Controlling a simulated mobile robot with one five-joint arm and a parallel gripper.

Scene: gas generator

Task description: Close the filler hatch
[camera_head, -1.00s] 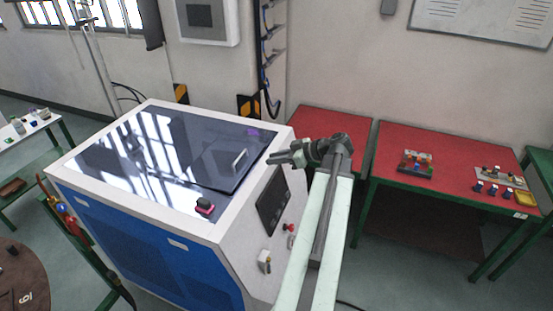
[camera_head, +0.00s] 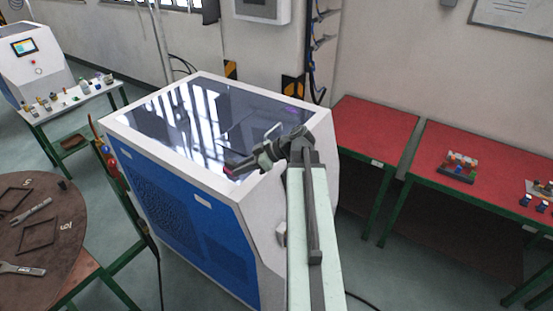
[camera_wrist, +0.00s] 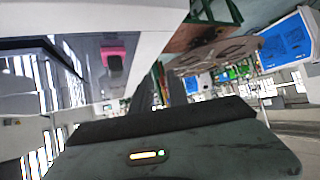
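The generator (camera_head: 150,152) is a white and blue cabinet with a glossy dark top. The filler hatch appears to be the dark panel (camera_head: 232,128) on that top, with a pale handle (camera_head: 272,130) near its right side. How far it stands open I cannot tell. A small black and pink part (camera_wrist: 115,60) sits on the top and shows in the wrist view. In the head view my gripper (camera_head: 236,169) is over the top's front right edge, close to this part and left of my wrist. Its fingers are too small to judge, and contact is unclear.
Red-topped tables (camera_head: 376,124) stand right of the generator, with small coloured parts on one. A round brown table (camera_head: 38,225) with tools is at the lower left. A wall with a grey box (camera_head: 263,10) is behind. Floor shows between the generator and tables.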

